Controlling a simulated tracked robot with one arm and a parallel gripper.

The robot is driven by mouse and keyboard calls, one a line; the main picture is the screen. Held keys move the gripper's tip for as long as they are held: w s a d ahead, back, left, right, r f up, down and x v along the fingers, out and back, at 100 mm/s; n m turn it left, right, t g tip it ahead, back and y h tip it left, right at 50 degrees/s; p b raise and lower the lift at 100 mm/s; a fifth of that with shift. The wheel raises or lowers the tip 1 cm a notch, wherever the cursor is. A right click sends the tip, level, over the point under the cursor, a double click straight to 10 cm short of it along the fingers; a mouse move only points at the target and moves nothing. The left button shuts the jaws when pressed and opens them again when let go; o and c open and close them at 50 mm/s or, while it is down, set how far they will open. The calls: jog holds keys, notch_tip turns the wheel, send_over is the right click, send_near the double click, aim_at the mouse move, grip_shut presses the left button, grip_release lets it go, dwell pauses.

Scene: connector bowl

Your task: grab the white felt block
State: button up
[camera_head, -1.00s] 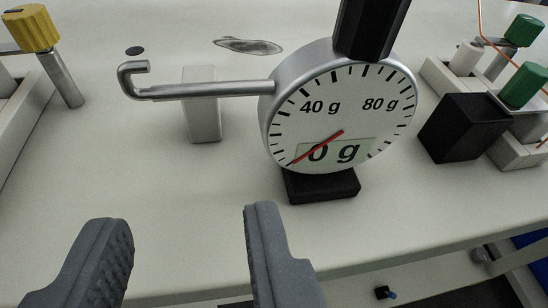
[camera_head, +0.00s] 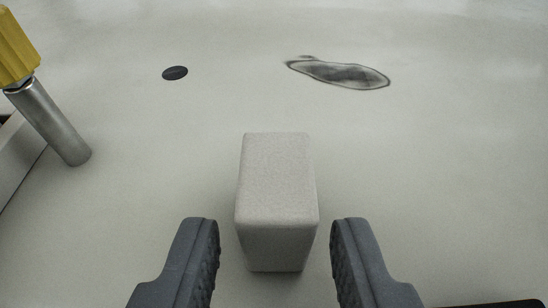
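The white felt block (camera_head: 277,190) stands upright on the pale table, just right of the middle of the view. It is an off-white box with rounded edges and a fuzzy surface. My gripper (camera_head: 276,232) is open, with one dark grey finger on each side of the block's near end. A gap shows between each finger and the block, so neither finger appears to touch it. The block's far side is hidden.
At the left, a yellow knob on a metal post (camera_head: 55,125) stands beside a pale fixture edge (camera_head: 20,150). A flat black disc (camera_head: 175,73) and a dark smudge (camera_head: 342,74) mark the table (camera_head: 430,160) behind the block. A dark edge shows at the bottom right. The table right of the block is clear.

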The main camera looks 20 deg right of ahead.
jog(key=shift+w+d+f, duration=0.2)
jog(key=shift+w+f, duration=0.05)
jog(key=shift+w, duration=0.25)
jog(key=c, duration=0.7)
jog(key=shift+c, duration=0.2)
jog(key=shift+r, duration=0.2)
